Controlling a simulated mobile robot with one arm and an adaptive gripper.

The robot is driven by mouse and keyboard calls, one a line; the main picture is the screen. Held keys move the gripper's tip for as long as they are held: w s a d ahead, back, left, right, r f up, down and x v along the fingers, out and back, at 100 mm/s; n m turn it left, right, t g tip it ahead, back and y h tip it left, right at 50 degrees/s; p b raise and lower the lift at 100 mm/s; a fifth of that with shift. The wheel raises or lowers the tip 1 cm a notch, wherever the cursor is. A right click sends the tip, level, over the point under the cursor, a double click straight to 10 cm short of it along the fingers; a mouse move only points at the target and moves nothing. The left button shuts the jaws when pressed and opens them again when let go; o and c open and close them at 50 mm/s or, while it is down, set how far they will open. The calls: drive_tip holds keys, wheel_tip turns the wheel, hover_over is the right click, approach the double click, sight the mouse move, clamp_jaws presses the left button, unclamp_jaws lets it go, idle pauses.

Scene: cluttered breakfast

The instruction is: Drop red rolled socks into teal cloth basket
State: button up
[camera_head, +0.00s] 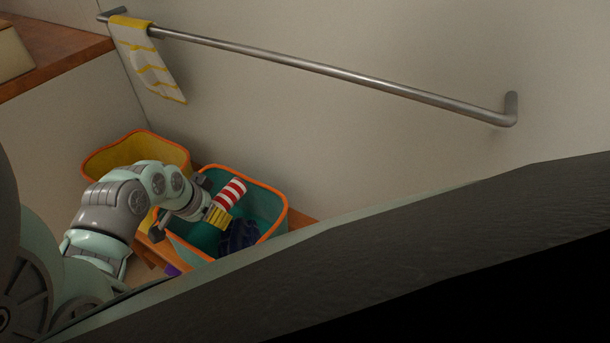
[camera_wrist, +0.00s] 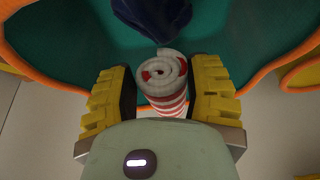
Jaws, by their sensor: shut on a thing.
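The red rolled socks (camera_head: 231,193), striped red and white, are held in my gripper (camera_head: 219,214). In the wrist view the socks (camera_wrist: 164,72) show their white spiral end between the two yellow fingers of my gripper (camera_wrist: 164,92). The teal cloth basket (camera_head: 275,220) has an orange rim and stands against the wall. My gripper and the socks appear over its opening in the head view. In the wrist view the teal basket (camera_wrist: 75,50) lies beyond the socks. The fingers are shut on the socks.
A dark blue cloth item (camera_head: 239,236) lies inside the teal basket, also in the wrist view (camera_wrist: 152,18). A yellow basket (camera_head: 112,160) with orange rim stands to its left. A metal rail (camera_head: 330,70) with a yellow-white towel (camera_head: 148,62) runs above. A dark edge fills the lower right.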

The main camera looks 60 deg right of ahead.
drive_tip(key=o, duration=1.2)
drive_tip(key=shift+c, duration=0.2)
drive_tip(key=v, duration=1.2)
drive_tip(key=shift+d+r, duration=0.1)
